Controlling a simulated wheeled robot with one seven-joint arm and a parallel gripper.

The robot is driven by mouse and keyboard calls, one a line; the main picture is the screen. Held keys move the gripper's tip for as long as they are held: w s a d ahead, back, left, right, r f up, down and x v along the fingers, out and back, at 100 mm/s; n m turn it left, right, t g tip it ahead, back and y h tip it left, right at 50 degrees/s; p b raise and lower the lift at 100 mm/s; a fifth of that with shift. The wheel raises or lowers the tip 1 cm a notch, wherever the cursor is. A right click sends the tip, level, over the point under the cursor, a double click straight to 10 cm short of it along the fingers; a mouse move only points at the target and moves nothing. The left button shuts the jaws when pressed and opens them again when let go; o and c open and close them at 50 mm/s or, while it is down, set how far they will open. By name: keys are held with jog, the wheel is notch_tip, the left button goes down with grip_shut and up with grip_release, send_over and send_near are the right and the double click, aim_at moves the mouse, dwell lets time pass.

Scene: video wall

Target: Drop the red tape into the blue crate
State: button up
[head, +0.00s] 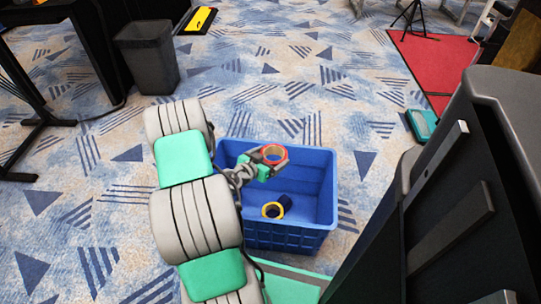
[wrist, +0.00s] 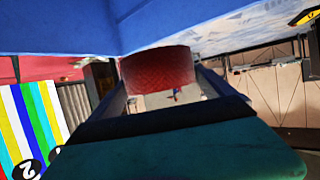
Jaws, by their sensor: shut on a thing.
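The red tape (head: 274,153) is a ring with a tan inside, held over the blue crate (head: 325,200) in the head view. My gripper (head: 266,157) is shut on the red tape, within the crate's outline as seen from above. In the wrist view the tape (wrist: 158,69) shows as a dark red band between the fingers of my gripper (wrist: 165,95). A blue crate wall (wrist: 55,28) fills the top of that view. How high the tape is above the crate floor is hard to tell.
A yellow ring (head: 272,210) and a dark blue ring (head: 285,202) lie in the crate. A dark bin (head: 148,62) stands at the upper left. A large dark object (head: 455,210) fills the right side. Carpet (head: 340,110) is clear behind the crate.

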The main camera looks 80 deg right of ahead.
notch_tip(320, 180, down, 4)
jog(key=shift+r+b, duration=0.15)
jog(key=shift+b, duration=0.75)
jog(key=o, duration=1.4)
jog(key=p+v, duration=0.2)
jog(key=v, duration=0.5)
jog(key=shift+w+a, duration=0.2)
jog(key=shift+a, duration=0.15)
jog(key=shift+r, duration=0.1)
